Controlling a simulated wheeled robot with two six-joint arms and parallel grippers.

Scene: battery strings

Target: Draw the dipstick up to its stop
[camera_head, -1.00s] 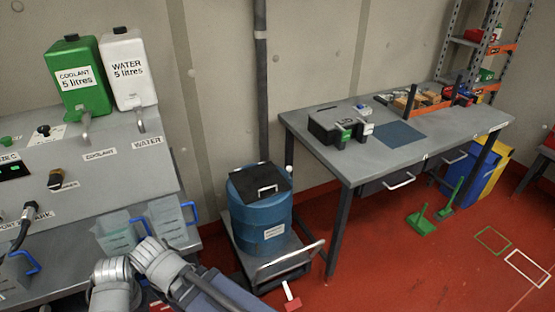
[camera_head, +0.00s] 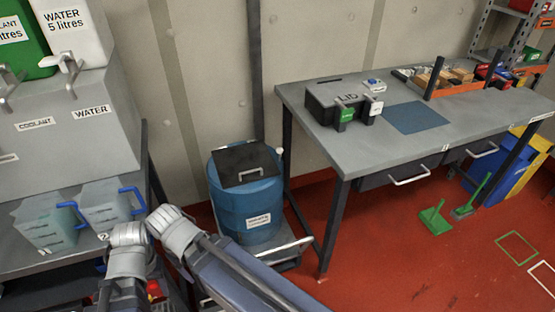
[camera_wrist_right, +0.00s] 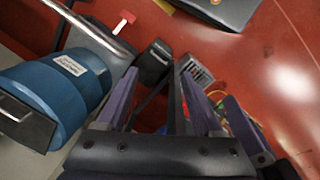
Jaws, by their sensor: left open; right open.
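A blue drum (camera_head: 245,205) with a dark square lid (camera_head: 248,165) stands on a low trolley left of the workbench. A small white knob (camera_head: 280,152) shows at its right rear rim; I cannot tell if it is the dipstick, and no other dipstick is clear. The drum (camera_wrist_right: 55,85) also lies at the left of the right wrist view. My right gripper (camera_wrist_right: 176,72) is open and empty, right of the drum.
The workbench (camera_head: 450,122) carries a dark LID case (camera_head: 325,103) and a blue mat (camera_head: 418,117). Jugs with blue handles (camera_head: 45,225) stand on the left bench. A green brush set (camera_head: 435,220) is on the open red floor at right.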

